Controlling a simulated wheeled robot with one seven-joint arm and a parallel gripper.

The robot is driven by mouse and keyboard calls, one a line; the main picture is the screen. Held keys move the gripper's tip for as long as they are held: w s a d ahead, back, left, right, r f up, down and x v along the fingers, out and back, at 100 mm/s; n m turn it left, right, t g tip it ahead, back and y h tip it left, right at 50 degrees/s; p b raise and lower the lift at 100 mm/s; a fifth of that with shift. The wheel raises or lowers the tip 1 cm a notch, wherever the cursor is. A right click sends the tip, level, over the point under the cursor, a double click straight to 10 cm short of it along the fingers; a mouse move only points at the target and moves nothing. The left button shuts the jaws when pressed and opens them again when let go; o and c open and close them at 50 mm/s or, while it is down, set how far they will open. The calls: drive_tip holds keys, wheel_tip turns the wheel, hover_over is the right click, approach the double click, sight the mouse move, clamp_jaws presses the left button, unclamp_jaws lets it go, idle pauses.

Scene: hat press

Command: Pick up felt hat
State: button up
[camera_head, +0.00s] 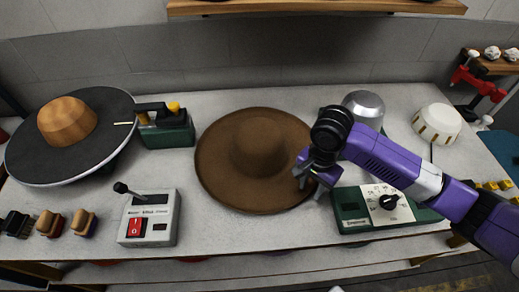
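A brown felt hat (228,178) with a wide brim and round crown lies flat, crown up, in the middle of the grey table. My gripper (304,183) is at the right edge of the brim, reaching in from the right on a purple arm. Its fingers look spread apart at the brim. I cannot tell whether the brim lies between them or whether they touch it. The hat looks level on the table. Part of its right brim is hidden by the gripper.
A round dark plate with a wooden block (67,121) stands at left. A green iron-like device (168,132), a switch box (149,219) and a green dial box (388,205) surround the hat. A metal dome (364,105) and white crown form (437,122) stand at back right. A shelf (318,7) hangs above.

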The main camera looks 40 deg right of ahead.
clamp_jaws()
idle(1.3)
